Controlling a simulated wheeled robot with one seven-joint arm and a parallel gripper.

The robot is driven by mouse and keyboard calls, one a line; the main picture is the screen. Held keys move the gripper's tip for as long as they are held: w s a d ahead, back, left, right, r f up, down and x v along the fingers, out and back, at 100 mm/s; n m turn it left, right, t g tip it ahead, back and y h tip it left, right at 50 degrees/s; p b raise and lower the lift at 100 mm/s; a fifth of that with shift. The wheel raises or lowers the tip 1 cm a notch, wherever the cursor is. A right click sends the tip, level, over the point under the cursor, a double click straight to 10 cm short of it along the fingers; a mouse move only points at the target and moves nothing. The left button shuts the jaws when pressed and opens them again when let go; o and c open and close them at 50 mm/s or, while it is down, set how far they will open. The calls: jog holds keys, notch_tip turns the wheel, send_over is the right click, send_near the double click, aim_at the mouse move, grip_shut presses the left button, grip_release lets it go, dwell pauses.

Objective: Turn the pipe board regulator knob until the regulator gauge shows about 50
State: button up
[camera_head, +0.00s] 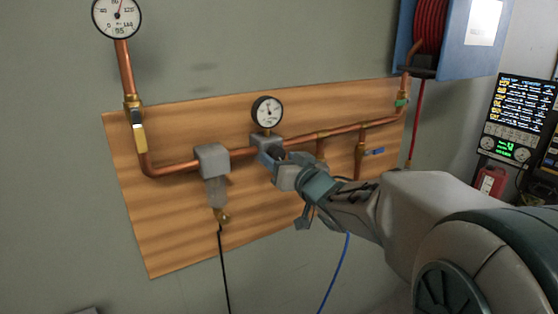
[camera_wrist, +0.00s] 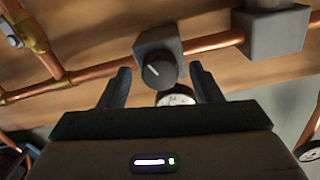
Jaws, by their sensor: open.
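The regulator is a grey block on the copper pipe of the wooden pipe board (camera_head: 165,245). Its dark round knob (camera_wrist: 159,73) with a light pointer line shows in the wrist view; the line slants to the upper left. My gripper (camera_wrist: 160,78) is open, with one finger on each side of the knob and visible gaps between. In the head view my gripper (camera_head: 268,157) is at the regulator block (camera_head: 262,141) and hides the knob. The regulator gauge (camera_head: 267,111) sits above the block; its needle points roughly up, but the value is too small to read.
A larger gauge (camera_head: 117,16) stands at the upper left. A grey filter block (camera_head: 211,160) is left of the regulator. A red hose reel (camera_head: 430,25) hangs at the upper right.

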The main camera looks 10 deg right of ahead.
jog(key=c, duration=1)
jog(key=shift+f+n+b, duration=0.15)
jog(key=shift+n+b, duration=0.25)
jog(key=shift+b, duration=0.45)
jog(key=n+b, duration=0.3)
jog(key=shift+f+n, duration=0.15)
jog(key=shift+n, duration=0.15)
jog(key=shift+d+r+n+b, duration=0.1)
jog(key=shift+r+n+b, duration=0.1)
jog(key=shift+n+b, duration=1.85)
jog(key=shift+n, duration=0.35)
jog(key=o, duration=1)
